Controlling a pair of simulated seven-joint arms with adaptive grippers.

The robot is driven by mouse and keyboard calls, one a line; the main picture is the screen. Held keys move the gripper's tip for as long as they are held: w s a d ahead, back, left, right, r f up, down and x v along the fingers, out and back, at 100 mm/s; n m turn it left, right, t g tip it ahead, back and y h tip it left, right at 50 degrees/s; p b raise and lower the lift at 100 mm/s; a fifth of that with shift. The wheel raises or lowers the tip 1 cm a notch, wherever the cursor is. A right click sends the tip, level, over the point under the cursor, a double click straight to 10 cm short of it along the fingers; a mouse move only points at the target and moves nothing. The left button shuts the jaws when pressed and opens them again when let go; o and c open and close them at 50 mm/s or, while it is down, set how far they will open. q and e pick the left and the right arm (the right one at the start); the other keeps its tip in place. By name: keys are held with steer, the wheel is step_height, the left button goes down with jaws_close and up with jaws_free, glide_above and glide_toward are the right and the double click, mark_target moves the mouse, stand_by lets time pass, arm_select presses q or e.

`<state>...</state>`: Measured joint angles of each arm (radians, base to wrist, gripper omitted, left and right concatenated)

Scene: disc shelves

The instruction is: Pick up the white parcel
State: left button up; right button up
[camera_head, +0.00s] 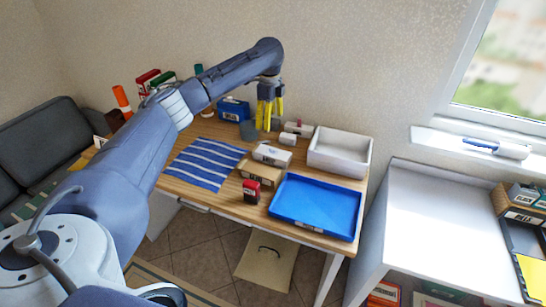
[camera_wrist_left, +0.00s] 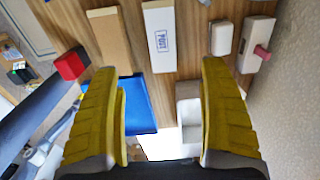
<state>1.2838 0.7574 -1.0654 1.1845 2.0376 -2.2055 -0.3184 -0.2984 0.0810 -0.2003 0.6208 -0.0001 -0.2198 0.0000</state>
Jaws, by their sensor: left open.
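The white parcel (camera_head: 272,154), a flat white box with a dark printed label, lies on the wooden table beside a tan box. In the left wrist view the white parcel (camera_wrist_left: 160,58) lies beyond the fingers, in line with the gap between them. My left gripper (camera_head: 269,124) has yellow fingers, points down, and is above the back part of the table, behind the parcel. In the left wrist view the left gripper (camera_wrist_left: 160,65) is open with nothing between its fingers. My right gripper is not in view.
A tan box (camera_head: 262,172), a red box (camera_head: 251,191), a blue tray (camera_head: 315,208) and a white bin (camera_head: 340,168) stand around the parcel. Small white blocks (camera_head: 288,139) are close behind it. A striped cloth (camera_head: 205,163) covers the table at left.

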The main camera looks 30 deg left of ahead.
arm_select(q)
glide_above(271, 151)
steer(key=f, duration=1)
steer(key=shift+s+d, duration=0.1)
steer(key=shift+s, duration=0.2)
steer(key=shift+w+f, duration=0.15)
steer(key=shift+f, duration=3.05)
steer(key=c, duration=1.4)
steer(key=shift+r, duration=0.15)
